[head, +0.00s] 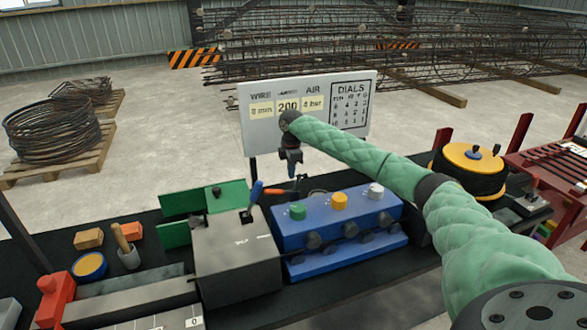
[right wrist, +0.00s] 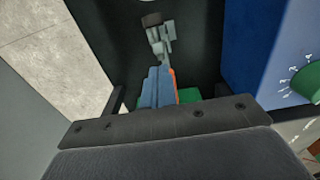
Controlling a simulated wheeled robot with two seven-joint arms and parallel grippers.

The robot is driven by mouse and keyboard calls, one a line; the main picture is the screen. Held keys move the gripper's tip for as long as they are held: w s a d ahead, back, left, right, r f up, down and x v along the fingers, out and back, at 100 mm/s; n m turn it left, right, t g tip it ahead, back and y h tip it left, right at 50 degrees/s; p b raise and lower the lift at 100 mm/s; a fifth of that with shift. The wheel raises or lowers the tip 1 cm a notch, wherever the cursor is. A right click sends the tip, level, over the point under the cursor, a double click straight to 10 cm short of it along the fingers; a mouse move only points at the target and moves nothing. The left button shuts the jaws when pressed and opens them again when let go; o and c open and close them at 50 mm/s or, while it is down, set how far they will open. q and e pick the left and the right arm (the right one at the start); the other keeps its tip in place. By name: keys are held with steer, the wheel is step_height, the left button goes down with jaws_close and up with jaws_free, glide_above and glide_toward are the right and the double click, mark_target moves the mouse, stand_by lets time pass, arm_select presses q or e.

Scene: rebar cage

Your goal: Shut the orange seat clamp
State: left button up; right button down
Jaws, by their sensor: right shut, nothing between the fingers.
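The orange seat clamp shows in the head view as a short orange bar (head: 276,191) beside the right end of the grey box, with a dark fitting at its right end. My right gripper (head: 292,172) points down just above it, shut and empty. I cannot tell whether finger and clamp touch, or how far the clamp stands open. My left gripper is out of view.
A blue-handled lever (head: 256,190) stands on the grey box (head: 236,250), left of the clamp. A blue control box (head: 330,220) with coloured knobs stands close on the right. Green plates (head: 175,233) are at the left. A sign (head: 262,128) stands behind.

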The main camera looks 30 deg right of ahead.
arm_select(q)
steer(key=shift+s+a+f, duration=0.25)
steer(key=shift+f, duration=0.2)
arm_select(e)
steer(key=shift+s+d+f, duration=0.1)
steer(key=shift+d+f, duration=0.05)
steer(key=shift+d, duration=0.3)
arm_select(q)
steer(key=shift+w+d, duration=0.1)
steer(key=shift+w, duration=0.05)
arm_select(e)
steer(key=shift+d, duration=0.1)
